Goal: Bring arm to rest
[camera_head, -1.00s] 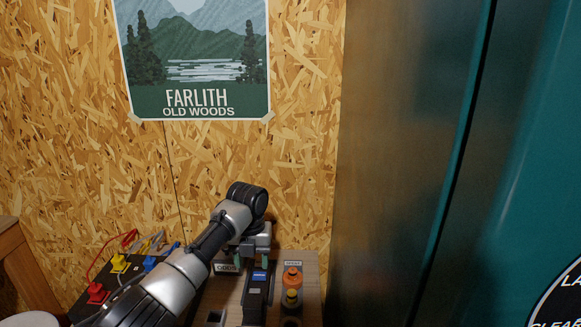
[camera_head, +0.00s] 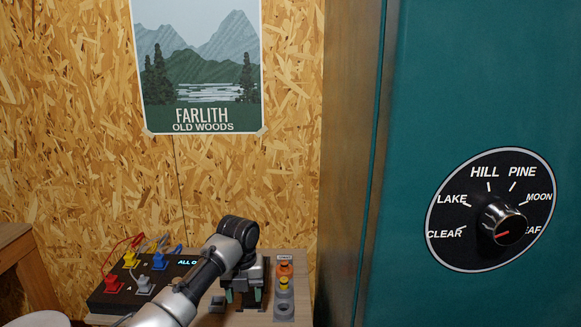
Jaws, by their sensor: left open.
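My left arm comes in from the lower left. Its gripper (camera_head: 243,294) points down over the wooden bench (camera_head: 298,257), with its two green-tipped fingers apart. It hides part of what stands behind and below it, so I cannot see clearly what lies between the fingers. No held object shows. My right gripper is not in view.
A black box (camera_head: 108,300) with red, yellow, blue and grey plugs stands left of my gripper. An orange-and-yellow stack (camera_head: 285,268) stands close on its right. A teal cabinet (camera_head: 440,90) with a labelled dial (camera_head: 503,222) fills the right side. A poster (camera_head: 200,65) hangs behind.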

